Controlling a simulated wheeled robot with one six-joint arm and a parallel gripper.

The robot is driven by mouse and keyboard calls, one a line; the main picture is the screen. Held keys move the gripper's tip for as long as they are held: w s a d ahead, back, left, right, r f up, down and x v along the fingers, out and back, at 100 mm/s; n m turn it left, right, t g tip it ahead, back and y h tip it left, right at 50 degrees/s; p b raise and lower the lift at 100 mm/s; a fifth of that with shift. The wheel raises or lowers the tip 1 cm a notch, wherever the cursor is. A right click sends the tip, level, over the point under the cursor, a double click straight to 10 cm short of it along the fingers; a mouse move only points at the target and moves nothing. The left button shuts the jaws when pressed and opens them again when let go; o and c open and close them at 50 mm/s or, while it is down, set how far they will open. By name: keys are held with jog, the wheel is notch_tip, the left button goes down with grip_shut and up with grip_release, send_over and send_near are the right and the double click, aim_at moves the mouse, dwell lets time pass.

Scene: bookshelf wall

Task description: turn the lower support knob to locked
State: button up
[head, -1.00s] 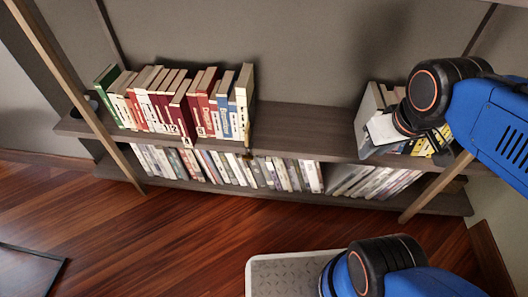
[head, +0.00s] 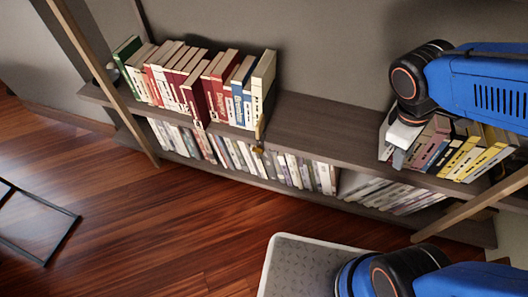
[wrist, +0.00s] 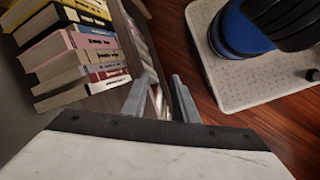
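A small brass-coloured fitting (head: 258,149) is on the front edge of the upper shelf, just below the right end of the left book row. A thin brass upright piece (head: 261,127) stands just above it. They are too small to tell which is the lower support knob or how it is turned. My gripper (head: 396,156) is by the left end of the right book group, well to the right of the fitting. In the wrist view, its two grey fingers (wrist: 163,78) stand apart with nothing between them. No knob can be made out in the wrist view.
The right book group (head: 455,150) is close beside my gripper and shows in the wrist view too (wrist: 80,50). The upper shelf (head: 318,122) is bare between the book rows. More books (head: 285,168) fill the lower shelf. A black frame (head: 45,235) is on the floor at left.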

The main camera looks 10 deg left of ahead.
jog(key=w+a+f+n+t+h, duration=0.2)
jog(key=w+a+f+n+h, duration=0.3)
jog(key=a+n, duration=0.5)
jog(key=n+t+y, duration=0.7)
jog(key=n+t, duration=0.8)
jog(key=n, duration=1.7)
send_near(258, 149)
jog(key=w, duration=0.7)
jog(key=shift+w+d+f, duration=0.25)
jog(key=shift+d+f, duration=0.1)
jog(key=shift+f, duration=0.05)
grip_shut()
